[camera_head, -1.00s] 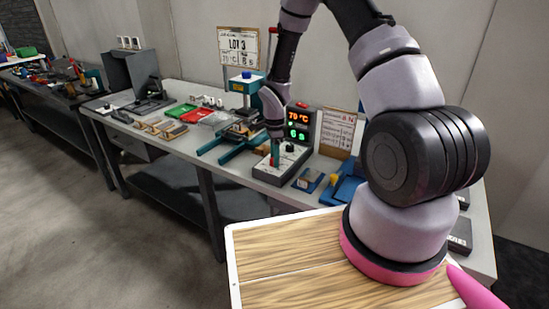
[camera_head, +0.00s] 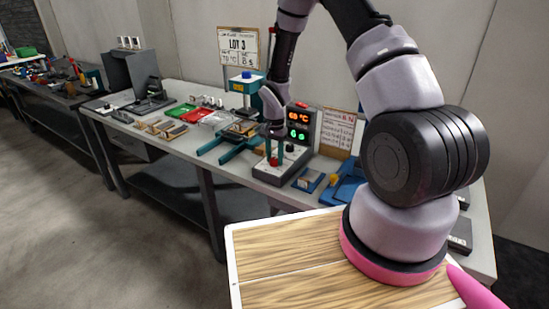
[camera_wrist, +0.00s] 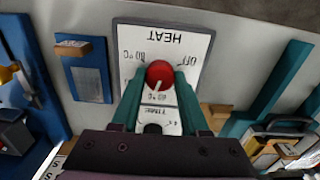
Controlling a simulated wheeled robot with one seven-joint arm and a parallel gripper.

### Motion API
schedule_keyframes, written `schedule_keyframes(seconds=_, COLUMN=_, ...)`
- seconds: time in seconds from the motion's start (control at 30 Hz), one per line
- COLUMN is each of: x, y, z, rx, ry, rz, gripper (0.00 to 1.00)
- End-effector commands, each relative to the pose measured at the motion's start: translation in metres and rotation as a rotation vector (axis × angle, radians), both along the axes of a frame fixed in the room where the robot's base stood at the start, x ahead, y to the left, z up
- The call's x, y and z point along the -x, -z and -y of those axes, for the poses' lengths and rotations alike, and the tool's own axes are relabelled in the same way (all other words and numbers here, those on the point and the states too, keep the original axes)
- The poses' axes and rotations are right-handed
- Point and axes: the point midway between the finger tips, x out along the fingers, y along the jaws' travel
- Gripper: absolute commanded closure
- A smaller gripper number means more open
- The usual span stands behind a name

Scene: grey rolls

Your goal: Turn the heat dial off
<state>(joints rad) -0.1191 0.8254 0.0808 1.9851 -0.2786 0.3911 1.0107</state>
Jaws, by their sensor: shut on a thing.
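The heat dial is a red round knob (camera_wrist: 159,74) with a white pointer line, on a white panel (camera_wrist: 190,45) marked HEAT, OFF, 80 °C and 60 °C, upside down in the wrist view. The pointer lies toward the 60 °C mark, away from OFF. My gripper (camera_wrist: 159,80) is shut on the knob, with one teal finger at each side. In the head view my gripper (camera_head: 274,157) reaches down to the control box (camera_head: 286,170). The display (camera_head: 299,122) behind it shows orange °C digits, seemingly 60, above a green number.
A blue plate with a yellow part (camera_head: 308,180) lies right of the control box. A teal press (camera_head: 243,95) stands at its left. Red and green trays (camera_head: 196,115) lie farther left. The wooden-topped surface (camera_head: 280,250) is bare at the front.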

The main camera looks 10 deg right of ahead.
Motion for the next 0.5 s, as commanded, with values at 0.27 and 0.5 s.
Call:
schedule_keyframes(seconds=0.27, x=-0.0007, y=-0.0005, z=0.0000, rx=0.000, ry=-0.263, rz=0.001, gripper=1.00)
schedule_keyframes(seconds=0.5, x=-0.0009, y=-0.0005, z=0.0001, rx=0.001, ry=-0.491, rz=0.002, gripper=1.00)
